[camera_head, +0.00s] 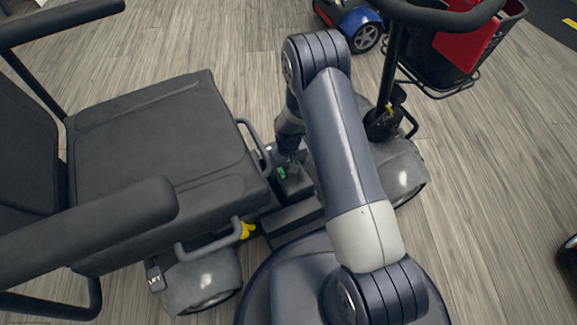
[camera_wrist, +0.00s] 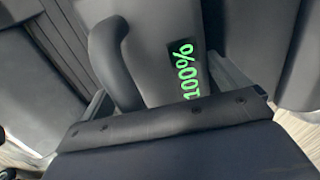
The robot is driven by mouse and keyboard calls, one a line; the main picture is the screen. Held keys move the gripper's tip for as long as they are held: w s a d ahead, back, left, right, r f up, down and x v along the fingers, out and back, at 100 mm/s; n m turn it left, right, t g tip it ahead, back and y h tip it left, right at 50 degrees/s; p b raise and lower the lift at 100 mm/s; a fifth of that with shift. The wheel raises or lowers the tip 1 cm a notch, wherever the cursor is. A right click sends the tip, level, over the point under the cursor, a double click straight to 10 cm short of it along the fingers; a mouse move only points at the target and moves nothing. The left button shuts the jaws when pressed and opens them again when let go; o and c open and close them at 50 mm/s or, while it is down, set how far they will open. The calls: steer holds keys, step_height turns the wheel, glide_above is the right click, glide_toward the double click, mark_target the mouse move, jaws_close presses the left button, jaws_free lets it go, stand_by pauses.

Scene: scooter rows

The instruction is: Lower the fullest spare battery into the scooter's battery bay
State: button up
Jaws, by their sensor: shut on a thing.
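The spare battery (camera_head: 294,186) is a dark box with a small green display, low beside the front edge of the scooter's seat. In the wrist view the battery (camera_wrist: 152,52) fills the middle, and its display reads 100% in green. A thick looped handle stands at its left. My gripper (camera_head: 290,158) reaches down from above and is shut on the battery. The scooter (camera_head: 160,130) has a black seat and grey wheel covers. The battery bay is hidden by the battery, seat and arm. I cannot tell how far the battery is inside it.
The seat's armrest (camera_head: 90,218) and side rail (camera_head: 254,146) lie left of my arm. The steering column (camera_head: 392,70) stands to the right, with a basket (camera_head: 465,45) beyond it. A blue scooter (camera_head: 360,20) is behind.

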steer(key=shift+f, duration=0.1)
steer(key=o, duration=1.6)
steer(key=shift+o, duration=0.4)
steer(key=shift+s+f, duration=0.1)
step_height(320, 180, up, 11)
steer(key=p, duration=0.4)
steer(key=shift+f, duration=0.15)
step_height(320, 180, down, 11)
steer(key=b, duration=0.4)
steer(key=shift+r, duration=0.4)
